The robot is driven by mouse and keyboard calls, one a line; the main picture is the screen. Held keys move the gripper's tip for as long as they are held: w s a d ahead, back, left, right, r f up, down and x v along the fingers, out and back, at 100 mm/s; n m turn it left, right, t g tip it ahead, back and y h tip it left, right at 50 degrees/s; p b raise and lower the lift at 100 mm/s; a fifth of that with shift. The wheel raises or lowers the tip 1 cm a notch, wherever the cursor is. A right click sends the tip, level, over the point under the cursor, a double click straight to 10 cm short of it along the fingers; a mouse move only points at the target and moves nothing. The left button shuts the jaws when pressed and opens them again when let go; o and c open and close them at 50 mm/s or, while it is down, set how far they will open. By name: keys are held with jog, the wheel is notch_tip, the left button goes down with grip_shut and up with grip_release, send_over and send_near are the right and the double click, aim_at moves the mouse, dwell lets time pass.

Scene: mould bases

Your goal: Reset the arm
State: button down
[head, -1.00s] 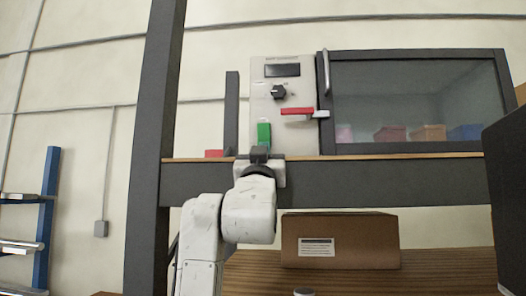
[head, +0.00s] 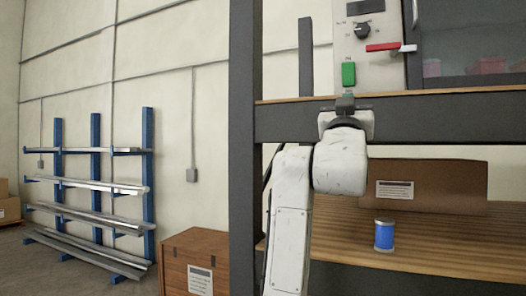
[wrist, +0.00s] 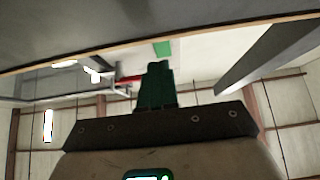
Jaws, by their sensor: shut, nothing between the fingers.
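My gripper (head: 345,101) is in the middle of the head view, at the top of my white arm, in front of the dark shelf beam. Its fingers are together and empty. In the wrist view my gripper's fingers (wrist: 157,84) show as a dark shut pair pointing up. Above it in the head view is a pale control panel (head: 352,50) with a dark knob (head: 362,31), a green button (head: 349,73) and a red handle (head: 383,47). A gap shows between the fingertips and the green button in the picture. No held object shows.
A dark upright post (head: 243,150) stands left of my arm. A blue can (head: 384,236) stands on the wooden lower shelf (head: 440,244), before a cardboard box (head: 450,182). A brown crate (head: 190,255) and a blue rack (head: 95,165) are at left.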

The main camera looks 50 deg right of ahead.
jog(key=w+a+f+n+t+y, duration=0.1)
jog(key=w+a+f+n+y, duration=0.2)
jog(key=f, duration=0.8)
jog(key=w+f+n+t+y, duration=0.2)
jog(key=w+f+y, duration=0.3)
jog(key=f, duration=0.6)
jog(key=w+a+f+n+t+y, duration=0.1)
jog(key=w+a+f+n+y, duration=0.2)
jog(key=f, duration=0.8)
jog(key=s+a+f+n+g+y, duration=0.1)
jog(key=a+f+y, duration=0.25)
jog(key=f, duration=0.75)
jog(key=s+a+f+n+g+y, duration=0.1)
jog(key=a+f+n+g+y, duration=0.2)
jog(key=f, duration=0.7)
jog(key=s+a+f+g+y, duration=0.2)
jog(key=s+a+f, duration=0.3)
jog(key=s+f, duration=0.3)
jog(key=s+a+f+n+g+y, duration=0.1)
jog(key=s+a+f+g+y, duration=0.1)
jog(key=s+a+f, duration=0.3)
jog(key=s+a+f+g+y, duration=0.2)
jog(key=s+a+f, duration=0.3)
jog(key=s+f, duration=0.5)
jog(key=s+g, duration=0.1)
jog(key=s, duration=0.2)
jog(key=shift+a+f+n, duration=0.35)
jog(key=shift+a+n, duration=0.05)
jog(key=c, duration=1.8)
grip_release()
